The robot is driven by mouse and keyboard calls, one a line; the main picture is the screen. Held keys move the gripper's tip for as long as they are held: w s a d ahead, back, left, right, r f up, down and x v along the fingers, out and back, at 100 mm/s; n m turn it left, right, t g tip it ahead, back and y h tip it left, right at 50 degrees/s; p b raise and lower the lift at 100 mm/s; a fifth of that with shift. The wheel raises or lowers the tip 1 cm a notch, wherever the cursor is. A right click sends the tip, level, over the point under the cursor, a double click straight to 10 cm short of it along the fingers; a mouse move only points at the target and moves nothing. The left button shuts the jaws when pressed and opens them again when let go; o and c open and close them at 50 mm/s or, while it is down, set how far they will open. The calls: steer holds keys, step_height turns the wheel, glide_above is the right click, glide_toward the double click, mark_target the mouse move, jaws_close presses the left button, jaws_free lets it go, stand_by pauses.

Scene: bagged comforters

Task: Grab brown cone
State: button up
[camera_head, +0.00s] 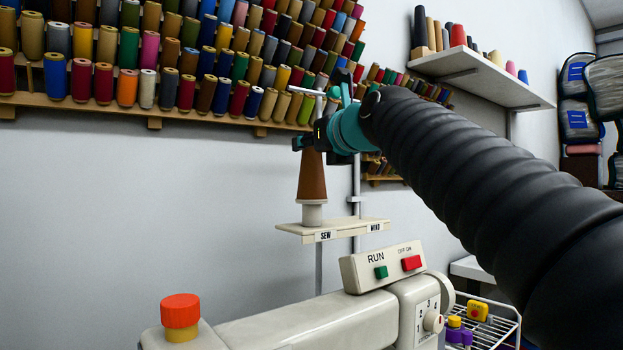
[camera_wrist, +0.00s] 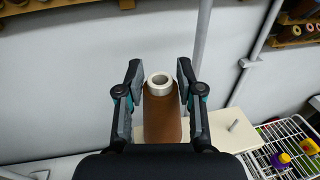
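The brown cone (camera_head: 312,177) stands upright on the white SEW/WIND stand (camera_head: 303,228), on a pale round base. In the wrist view, the cone (camera_wrist: 162,115) is centred, with its pale hollow top ring facing the camera. My gripper (camera_head: 311,143) is at the cone's upper part in the head view and hides its top. In the wrist view, the fingers of my gripper (camera_wrist: 160,75) are spread, one on each side of the cone near its top. The cone lies between them; whether either finger touches it is hard to see.
A thread rack (camera_head: 150,113) full of coloured cones hangs on the wall behind. A sewing machine (camera_head: 310,322) with a red-topped knob (camera_head: 180,310) is below. A thin pole (camera_head: 356,190) rises close behind the stand. A wire basket (camera_head: 490,328) sits at lower right.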

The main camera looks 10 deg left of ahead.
jaws_close()
steer(key=shift+r, duration=0.1)
